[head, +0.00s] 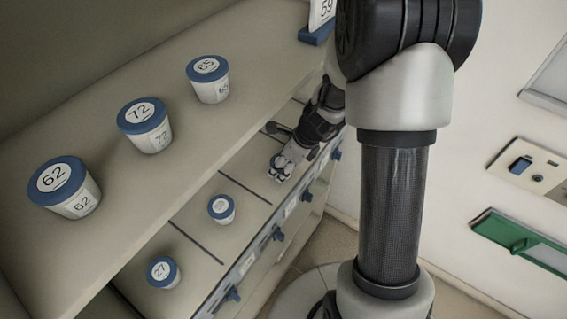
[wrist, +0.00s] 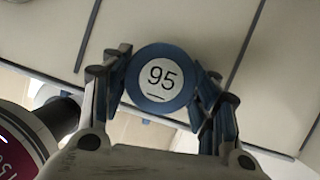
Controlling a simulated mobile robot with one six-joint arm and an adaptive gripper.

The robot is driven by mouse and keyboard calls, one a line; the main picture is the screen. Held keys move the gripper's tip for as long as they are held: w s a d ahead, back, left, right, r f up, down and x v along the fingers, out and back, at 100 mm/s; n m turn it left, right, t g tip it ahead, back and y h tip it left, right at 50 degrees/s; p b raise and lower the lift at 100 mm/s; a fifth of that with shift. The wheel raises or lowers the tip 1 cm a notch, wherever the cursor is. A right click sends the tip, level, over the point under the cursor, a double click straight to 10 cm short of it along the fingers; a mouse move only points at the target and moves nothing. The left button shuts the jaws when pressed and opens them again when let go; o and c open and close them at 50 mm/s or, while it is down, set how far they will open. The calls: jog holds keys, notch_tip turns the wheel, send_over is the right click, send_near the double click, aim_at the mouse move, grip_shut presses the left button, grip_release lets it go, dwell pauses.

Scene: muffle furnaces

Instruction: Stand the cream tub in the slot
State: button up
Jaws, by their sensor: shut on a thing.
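My gripper (wrist: 160,92) is shut on a tub with a round blue lid marked 95 (wrist: 160,84), seen from above in the wrist view. The lid hides the tub's body, so its colour and any gap below it cannot be told. In the head view my gripper (head: 281,172) is over the lower shelf near its front edge, and the held tub is hard to make out. Dark lines divide this shelf into slots. A bare slot (wrist: 168,30) lies between two lines, just beyond the held tub in the wrist view.
A tub marked 27 (head: 163,272) and another small tub (head: 221,208) stand in slots on the lower shelf. Tubs marked 62 (head: 76,205), 72 (head: 150,138) and 65 (head: 211,92) stand on the upper shelf. Blue knobs (head: 278,234) stick out along the front.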

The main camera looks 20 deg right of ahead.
jog(key=o, duration=1.1)
jog(key=shift+r+p, duration=0.3)
jog(key=shift+p, duration=0.05)
jog(key=p+v, duration=0.5)
jog(key=v, duration=0.6)
jog(key=shift+s+d+r, duration=0.15)
jog(key=shift+r, duration=0.1)
